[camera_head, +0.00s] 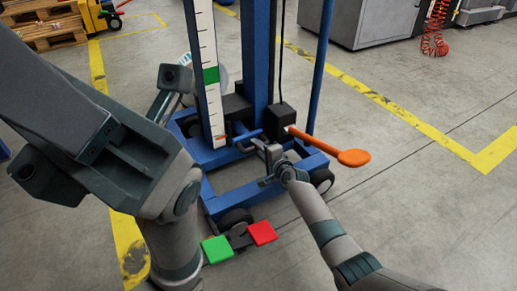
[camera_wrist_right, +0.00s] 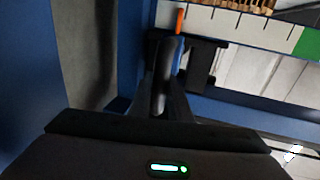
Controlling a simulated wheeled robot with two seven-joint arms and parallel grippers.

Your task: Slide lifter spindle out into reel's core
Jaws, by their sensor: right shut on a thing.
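The lifter (camera_head: 258,60) is a blue wheeled frame with an upright mast and a white measuring scale (camera_head: 203,60) with a green band. A dark carriage block with a short blue bar (camera_head: 246,135) sits low on the mast. My right gripper (camera_head: 262,147) is at this bar, shut on a small handle there; its fingers (camera_wrist_right: 165,85) cover most of it in the right wrist view. A pale rounded thing (camera_head: 222,76) shows partly behind the scale; I cannot tell if it is the reel. The spindle's tip and the core are not clearly seen. My left arm fills the left side; its fingertips are not clear.
An orange-ended lever (camera_head: 352,157) sticks out right of the mast. Green (camera_head: 217,249) and red (camera_head: 262,233) pedals lie at the base front. Yellow floor lines, a wooden pallet (camera_head: 45,28) and a grey cabinet (camera_head: 360,22) stand further back. The floor at right is clear.

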